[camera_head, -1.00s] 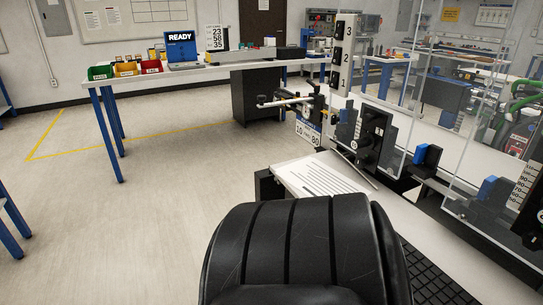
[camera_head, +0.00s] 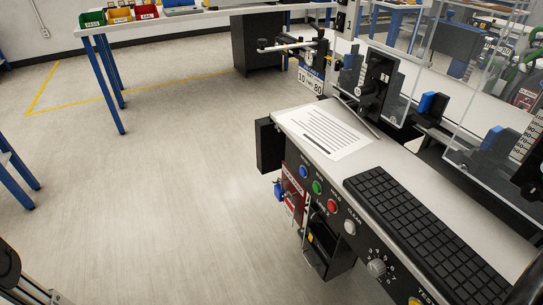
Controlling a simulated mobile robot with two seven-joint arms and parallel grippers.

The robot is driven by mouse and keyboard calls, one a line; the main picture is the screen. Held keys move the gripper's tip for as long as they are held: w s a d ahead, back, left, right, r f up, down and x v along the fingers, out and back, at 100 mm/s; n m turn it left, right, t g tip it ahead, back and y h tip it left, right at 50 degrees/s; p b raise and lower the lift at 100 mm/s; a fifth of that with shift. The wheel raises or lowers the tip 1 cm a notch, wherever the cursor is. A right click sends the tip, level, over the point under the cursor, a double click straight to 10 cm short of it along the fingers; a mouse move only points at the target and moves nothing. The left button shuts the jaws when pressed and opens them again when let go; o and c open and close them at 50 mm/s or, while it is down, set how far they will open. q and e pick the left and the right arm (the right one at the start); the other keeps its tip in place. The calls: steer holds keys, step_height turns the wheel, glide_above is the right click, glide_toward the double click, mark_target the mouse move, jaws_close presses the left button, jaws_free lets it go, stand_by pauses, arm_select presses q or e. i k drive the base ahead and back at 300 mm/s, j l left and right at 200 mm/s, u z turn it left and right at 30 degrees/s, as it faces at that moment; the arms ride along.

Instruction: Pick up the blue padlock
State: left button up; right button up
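A small blue object that looks like the blue padlock (camera_head: 279,190) hangs at the left end of the console front, beside a red and white tag or plate (camera_head: 293,193). It is small, and its shackle cannot be made out. Neither of my grippers can be made out. A dark part at the bottom left edge may belong to my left arm, and no fingers show there. Nothing is seen touching the blue object.
The console (camera_head: 400,163) carries a paper sheet (camera_head: 322,131) and a black keyboard (camera_head: 431,233). Its front has coloured buttons, a knob (camera_head: 376,267) and an open black box (camera_head: 325,242). Clear panels stand behind it. The floor (camera_head: 170,190) to its left is free.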

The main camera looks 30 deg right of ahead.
mark_target(279, 192)
steer(key=z, duration=0.95)
